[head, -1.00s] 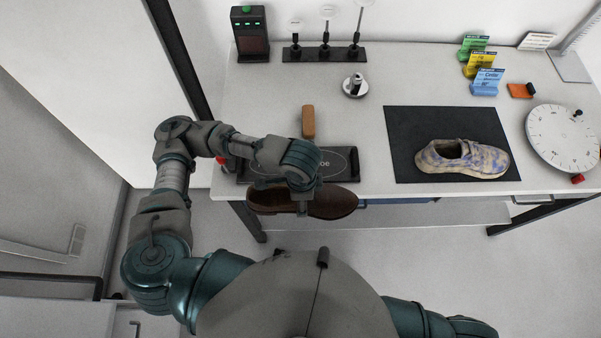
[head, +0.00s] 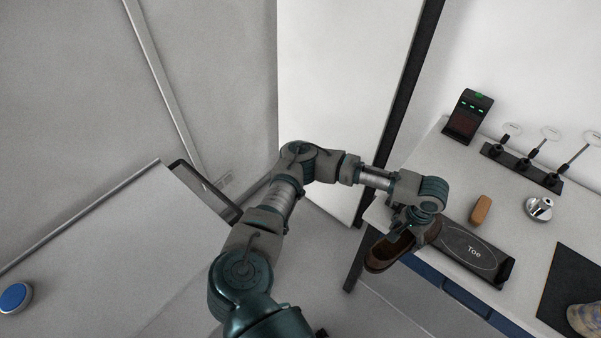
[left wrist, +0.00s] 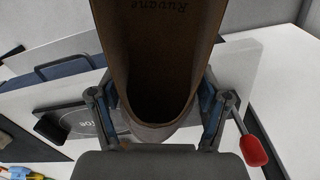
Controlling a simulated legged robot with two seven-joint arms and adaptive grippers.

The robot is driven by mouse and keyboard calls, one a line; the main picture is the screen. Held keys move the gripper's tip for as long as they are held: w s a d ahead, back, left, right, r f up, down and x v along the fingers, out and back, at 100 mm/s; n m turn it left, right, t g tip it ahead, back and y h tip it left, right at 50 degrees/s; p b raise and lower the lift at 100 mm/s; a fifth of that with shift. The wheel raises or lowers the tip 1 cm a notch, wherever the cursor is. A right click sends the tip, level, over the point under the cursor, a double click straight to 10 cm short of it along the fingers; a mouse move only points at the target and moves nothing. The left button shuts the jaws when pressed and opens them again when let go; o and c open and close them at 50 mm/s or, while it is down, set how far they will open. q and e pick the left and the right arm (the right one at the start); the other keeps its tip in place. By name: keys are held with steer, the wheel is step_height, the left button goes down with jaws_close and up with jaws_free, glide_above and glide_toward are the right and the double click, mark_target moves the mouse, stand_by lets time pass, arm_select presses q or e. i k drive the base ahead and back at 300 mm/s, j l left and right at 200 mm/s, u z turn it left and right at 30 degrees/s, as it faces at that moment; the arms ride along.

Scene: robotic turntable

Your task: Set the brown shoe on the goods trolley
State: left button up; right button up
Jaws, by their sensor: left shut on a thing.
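The brown shoe (head: 385,254) hangs off the front edge of the bench at the board's left end, held by my left gripper (head: 408,222). In the left wrist view the shoe's opening (left wrist: 160,65) faces the camera, and the fingers of my left gripper (left wrist: 160,112) are shut on its two sides. A grey flat top (head: 130,250) with a dark handle frame at its far right corner stands at the left; it may be the goods trolley, but I cannot be sure. My right gripper is not in view.
A black board marked Toe (head: 474,252) lies on the bench (head: 440,160) with a wooden-handled brush (head: 481,209) behind it. A blue button (head: 15,297) sits on the grey top. Bare floor (head: 325,225) lies between grey top and bench.

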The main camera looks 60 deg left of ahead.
mark_target(141, 262)
steer(key=k+u, duration=0.2)
steer(key=u, duration=0.25)
steer(key=k+j+u, duration=0.1)
steer(key=k+u, duration=0.15)
steer(key=u, duration=0.65)
steer(key=i+j+u, duration=0.1)
steer(key=u, duration=0.35)
steer(key=i+u, duration=0.1)
steer(key=u, duration=0.4)
steer(key=i+u, duration=0.1)
steer(key=u, duration=0.4)
steer(key=i+l+u, duration=0.2)
steer(key=j, duration=0.1)
